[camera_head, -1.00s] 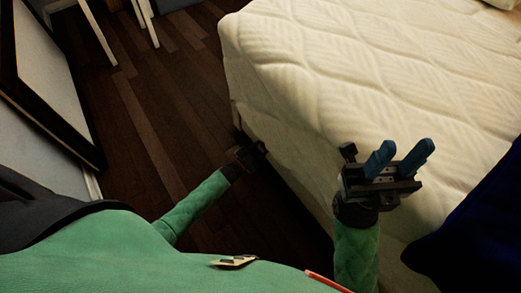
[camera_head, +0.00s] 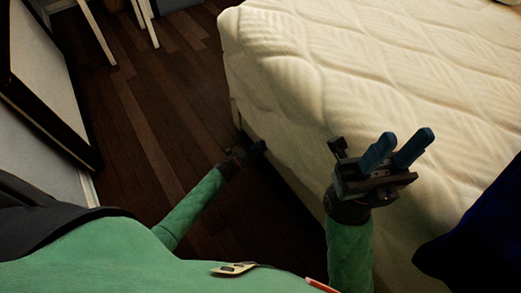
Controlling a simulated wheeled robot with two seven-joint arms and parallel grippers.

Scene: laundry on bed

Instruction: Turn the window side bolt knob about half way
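No window and no bolt knob show in this view. My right gripper (camera_head: 396,149) is in front of the white mattress, its two blue fingers apart with nothing between them. My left gripper (camera_head: 256,150) is lower down beside the mattress's side, over the dark floor. It is small and dark, and its fingers cannot be made out.
The white quilted mattress (camera_head: 330,60) fills the upper right. A dark blue cloth (camera_head: 480,235) lies at the right edge. A dark-framed panel (camera_head: 45,85) stands at the left. Pale furniture legs (camera_head: 97,35) are at the top left. Dark wooden floor (camera_head: 150,120) is clear between.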

